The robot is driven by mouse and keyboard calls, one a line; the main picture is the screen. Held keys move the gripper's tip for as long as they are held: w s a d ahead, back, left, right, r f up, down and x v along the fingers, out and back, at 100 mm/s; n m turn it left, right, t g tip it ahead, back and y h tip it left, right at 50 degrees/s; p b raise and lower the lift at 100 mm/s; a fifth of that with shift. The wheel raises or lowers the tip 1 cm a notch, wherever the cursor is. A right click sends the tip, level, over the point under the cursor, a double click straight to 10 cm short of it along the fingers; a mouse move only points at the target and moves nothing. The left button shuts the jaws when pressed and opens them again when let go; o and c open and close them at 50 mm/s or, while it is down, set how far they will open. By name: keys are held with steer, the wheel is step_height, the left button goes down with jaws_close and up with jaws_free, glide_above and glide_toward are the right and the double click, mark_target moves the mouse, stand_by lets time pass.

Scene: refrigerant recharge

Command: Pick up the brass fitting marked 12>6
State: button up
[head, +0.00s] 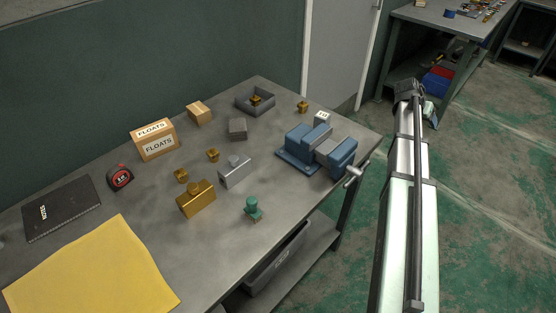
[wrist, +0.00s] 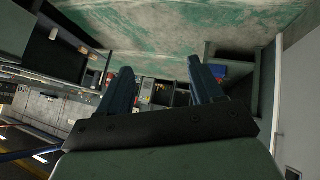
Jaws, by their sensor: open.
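Small brass fittings sit on the grey metal workbench: one (head: 181,175) beside the larger brass block, one (head: 213,155) left of the silver block, and one (head: 303,106) near the far right edge. Another brass fitting (head: 256,100) is in the square grey tray (head: 241,105) at the back. No 12>6 marking can be read on any of them. My gripper (wrist: 159,66) is open and empty in the wrist view, its two dark fingers spread over the floor. In the head view my arm is right of the bench, well away from the fittings.
On the bench are a blue vise (head: 297,153), a brass block (head: 195,200), a silver block (head: 235,173), a green knobbed piece (head: 253,210), a FLOATS box (head: 155,143), a tape measure (head: 120,177), a notebook (head: 62,208) and a yellow sheet (head: 95,270). The front middle is clear.

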steer(key=w+a+r+n+t+y, duration=0.1)
steer(key=w+a+r+n, duration=0.15)
steer(key=a, duration=0.85)
steer(key=w+a+r+n+t+y, duration=0.1)
steer(key=a+r, duration=0.3)
steer(key=a, duration=0.7)
step_height(320, 180, up, 4)
steer(key=n+g+y, duration=0.1)
steer(key=n+y, duration=0.8)
steer(key=n, duration=0.4)
glide_above(180, 170)
steer(key=s+d, duration=0.4)
steer(key=x, duration=0.9)
steer(key=shift+s+a, duration=0.15)
steer(key=shift+a+x, duration=0.1)
steer(key=shift+x, duration=1.2)
steer(key=shift+a+x, duration=0.15)
steer(key=shift+x, duration=1.2)
steer(key=shift+r, duration=0.1)
steer(key=c, duration=1.1)
